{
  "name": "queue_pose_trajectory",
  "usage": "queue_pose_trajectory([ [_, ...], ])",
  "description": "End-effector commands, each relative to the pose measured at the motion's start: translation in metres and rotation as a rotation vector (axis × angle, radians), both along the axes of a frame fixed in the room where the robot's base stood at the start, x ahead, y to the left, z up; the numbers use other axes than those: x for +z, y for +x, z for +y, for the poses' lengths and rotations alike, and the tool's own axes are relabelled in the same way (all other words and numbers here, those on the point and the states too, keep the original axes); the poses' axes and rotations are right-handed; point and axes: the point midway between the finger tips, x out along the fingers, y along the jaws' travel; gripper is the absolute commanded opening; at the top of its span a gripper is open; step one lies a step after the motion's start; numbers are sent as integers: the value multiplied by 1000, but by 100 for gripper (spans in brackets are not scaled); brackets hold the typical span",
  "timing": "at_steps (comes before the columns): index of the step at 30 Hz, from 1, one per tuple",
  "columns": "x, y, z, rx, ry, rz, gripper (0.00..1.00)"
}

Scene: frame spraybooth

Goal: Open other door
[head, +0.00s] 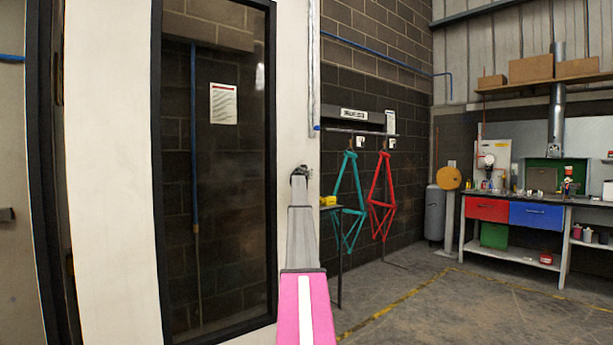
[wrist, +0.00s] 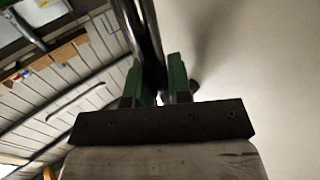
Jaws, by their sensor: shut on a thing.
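A white door (head: 110,180) with a tall dark-framed window (head: 220,150) fills the left half of the head view. Its right edge stands near my gripper (head: 299,176), which looks small and dark at the end of my arm. In the wrist view my gripper (wrist: 156,78) has green fingers closed around a dark metal bar handle (wrist: 150,28). The handle runs along the pale door surface (wrist: 260,70). The fingers hide part of the bar. In the head view the grip itself is too small to make out.
A dark upright frame (head: 50,170) and a pale panel (head: 18,250) stand at the far left. Teal (head: 347,205) and red (head: 381,197) bicycle frames hang right of the door. A workbench (head: 530,215) stands at the back right. The floor (head: 470,310) at the front right is clear.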

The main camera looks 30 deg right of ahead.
Motion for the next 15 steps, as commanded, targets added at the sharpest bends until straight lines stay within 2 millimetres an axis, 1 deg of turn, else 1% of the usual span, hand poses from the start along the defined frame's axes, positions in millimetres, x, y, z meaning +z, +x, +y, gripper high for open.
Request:
queue_pose_trajectory([
  [1, -2, 3, 8, 8, 2, -2, 0],
  [2, -2, 3, 8, 9, 2, -2, 25],
  [3, -2, 3, 8, 8, 2, -2, 38],
  [4, -2, 3, 7, 8, 2, -2, 44],
  [15, -1, -1, 6, 4, 1, -1, 44],
])
